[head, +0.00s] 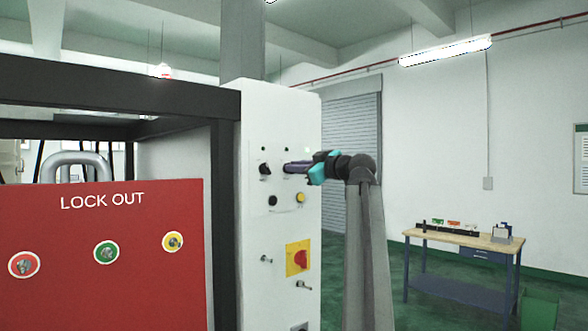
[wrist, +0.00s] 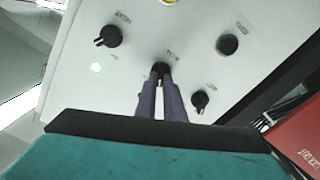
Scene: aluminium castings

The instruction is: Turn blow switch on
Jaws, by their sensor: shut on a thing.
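A white control panel (head: 276,225) carries several black switches and buttons. My gripper (head: 290,167) reaches the panel from the right, its purple fingers against the upper part. In the wrist view my gripper (wrist: 161,78) is shut on a small black switch knob (wrist: 160,67), with the fingertips on its two sides. The fingers partly hide this knob, and in the head view it is hidden. The label above it is too blurred to read, so I cannot confirm that it is the blow switch.
Close by are a black knob (wrist: 108,36), another knob (wrist: 200,101) and a round black button (wrist: 228,44). A red lock-out board (head: 110,260) stands left. A workbench (head: 460,239) stands far right, with open floor before it.

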